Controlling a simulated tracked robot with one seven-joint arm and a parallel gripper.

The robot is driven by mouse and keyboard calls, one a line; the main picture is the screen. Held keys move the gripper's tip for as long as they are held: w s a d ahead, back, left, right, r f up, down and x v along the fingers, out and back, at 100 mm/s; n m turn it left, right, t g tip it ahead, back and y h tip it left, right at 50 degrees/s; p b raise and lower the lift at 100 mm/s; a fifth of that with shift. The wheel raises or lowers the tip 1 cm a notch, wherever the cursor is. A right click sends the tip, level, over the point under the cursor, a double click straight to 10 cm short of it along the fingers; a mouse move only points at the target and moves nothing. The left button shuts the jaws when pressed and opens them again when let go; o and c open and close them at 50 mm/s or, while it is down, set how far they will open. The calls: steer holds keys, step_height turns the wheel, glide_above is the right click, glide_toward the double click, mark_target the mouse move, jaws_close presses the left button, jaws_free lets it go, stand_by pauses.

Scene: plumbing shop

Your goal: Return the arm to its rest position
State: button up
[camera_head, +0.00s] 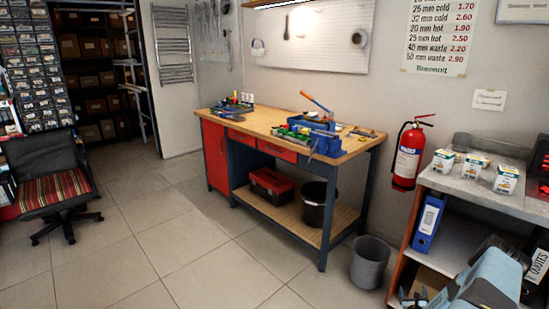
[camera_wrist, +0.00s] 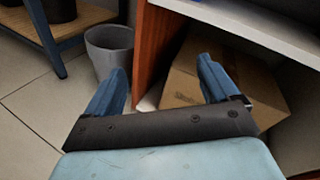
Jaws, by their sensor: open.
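My gripper (camera_wrist: 160,85) shows in the wrist view with its two blue fingers wide apart and nothing between them. It points down toward the floor by the end of the counter, with the counter's wooden side panel (camera_wrist: 155,45) and a cardboard box (camera_wrist: 225,85) beyond the fingers. In the head view my arm is at the bottom right, in front of the counter; its light blue housing shows, and the fingertips cannot be made out clearly there.
A grey bin (camera_head: 370,262) stands on the floor between the workbench (camera_head: 270,140) and the counter (camera_head: 470,187). The counter holds several small boxes, with a blue binder (camera_head: 428,223) on the shelf below. A chair (camera_head: 52,185) stands at left. The middle floor is clear.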

steer(key=w+a+r+n+g+y, duration=0.15)
steer(key=w+r+n, duration=0.5)
steer(key=r, duration=0.65)
steer(key=w+a+r+n+g+y, duration=0.15)
steer(key=w+r+n, duration=0.5)
steer(key=r, duration=0.65)
steer(key=a+r+n+g+y, duration=0.1)
steer(key=a+r+n, duration=0.45)
steer(key=r, duration=0.75)
steer(key=a+r+n+g, duration=0.1)
steer(key=a+r+n, duration=0.1)
steer(key=a+r, duration=0.8)
steer(key=s+a+r+n+g+y, duration=0.1)
steer(key=s+a+r+n, duration=0.3)
steer(key=s+a+r, duration=0.45)
steer(key=s+a+r+n+g, duration=0.1)
steer(key=s+a+r+n, duration=0.35)
steer(key=s+r, duration=0.7)
steer(key=s+a+r+n+g+y, duration=0.1)
steer(key=s+a+n, duration=0.3)
steer(key=s, duration=0.9)
steer(key=s+a+r+n+g+y, duration=0.1)
steer(key=s+a, duration=0.5)
steer(key=s, duration=0.7)
steer(key=shift+r+n, duration=0.7)
steer(key=shift+n, duration=0.7)
